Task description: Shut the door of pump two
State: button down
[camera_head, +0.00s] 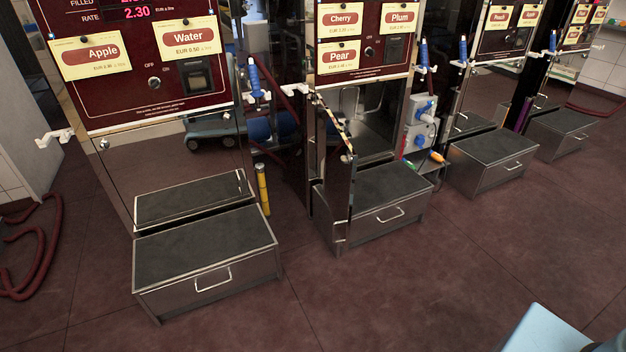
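The second pump from the left (363,59) carries Cherry, Plum and Pear labels; I see no pump number. Its door (339,188) stands open, swung out toward me from the left side of the front and seen nearly edge-on. A striped strip runs along its slanted top edge. A small handle (341,232) shows low on the door. Behind it the dark compartment (368,118) lies open above a drawer step (385,203). My gripper is not in view.
The Apple and Water pump (140,60) stands left with its front closed and a drawer step (205,262) jutting out. A yellow cylinder (263,189) stands between the pumps. A grey socket box (419,125) is at right. The floor (420,290) in front is clear.

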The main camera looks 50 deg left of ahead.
aim_at(338, 179)
jog(key=k, duration=0.4)
jog(key=u, duration=2.1)
jog(key=i, duration=1)
jog(key=z, duration=0.55)
jog(key=k, duration=0.55)
